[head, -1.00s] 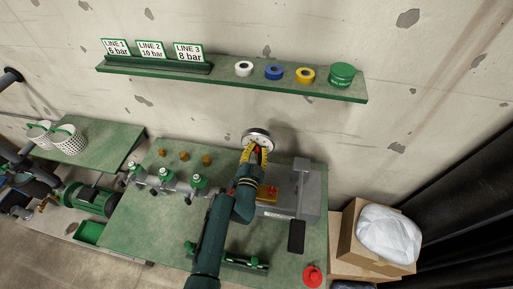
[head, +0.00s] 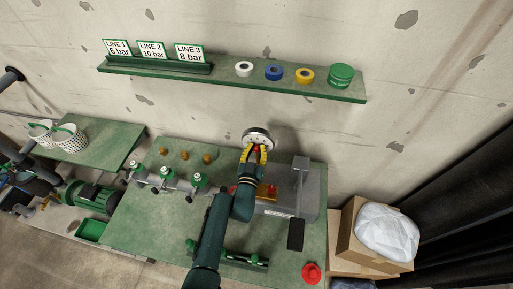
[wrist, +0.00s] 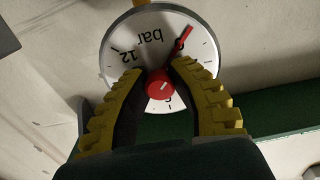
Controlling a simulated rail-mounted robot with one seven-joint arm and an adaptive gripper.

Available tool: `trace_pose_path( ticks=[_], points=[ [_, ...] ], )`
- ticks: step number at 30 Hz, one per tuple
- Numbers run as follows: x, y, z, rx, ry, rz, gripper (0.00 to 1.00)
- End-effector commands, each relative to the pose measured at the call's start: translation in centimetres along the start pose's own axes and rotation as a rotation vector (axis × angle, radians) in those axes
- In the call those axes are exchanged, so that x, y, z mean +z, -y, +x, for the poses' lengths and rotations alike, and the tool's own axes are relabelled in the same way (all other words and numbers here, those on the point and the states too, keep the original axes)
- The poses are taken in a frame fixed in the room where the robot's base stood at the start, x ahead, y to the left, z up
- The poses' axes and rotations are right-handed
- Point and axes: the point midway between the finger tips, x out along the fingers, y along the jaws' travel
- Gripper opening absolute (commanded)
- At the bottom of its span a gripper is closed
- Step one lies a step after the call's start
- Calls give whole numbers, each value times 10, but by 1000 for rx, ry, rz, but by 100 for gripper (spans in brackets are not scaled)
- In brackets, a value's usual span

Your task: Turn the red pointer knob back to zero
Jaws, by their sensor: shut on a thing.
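The round white pressure gauge (head: 258,135) is on the wall above the bench, and it fills the upper middle of the wrist view (wrist: 118,45). Its face reads "bar" and "12", upside down in that view. The red knob (wrist: 160,86) sits at the dial's centre. Its red pointer (wrist: 185,38) points up and right, beside a numeral that looks like 0, partly covered by the pointer. My gripper (wrist: 160,76) has its yellow-and-black fingers on both sides of the knob, shut on it. In the head view my gripper (head: 256,155) is at the gauge's lower edge.
Below is a green bench (head: 160,220) with valves (head: 166,180) on the left and a grey machine (head: 300,190) on the right. A red object (head: 312,273) stands at the front right corner. A shelf (head: 225,77) with tape rolls and line signs is above.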

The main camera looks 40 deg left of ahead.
Motion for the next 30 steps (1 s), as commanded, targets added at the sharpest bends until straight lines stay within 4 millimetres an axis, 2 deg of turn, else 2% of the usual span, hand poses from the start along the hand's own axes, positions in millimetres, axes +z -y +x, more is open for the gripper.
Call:
trace_pose_path(
  ticks=[10,11,15,16,25,30],
  points=[
    [-2,0,1,0,-5,-4,0],
    [-2,0,1,0,-5,-4,25],
    [-2,0,1,0,-4,-3,52],
    [-2,0,0,0,-3,-3,54],
    [0,0,-1,0,0,-2,54],
    [2,0,-13,1,1,-2,54]
  ],
)
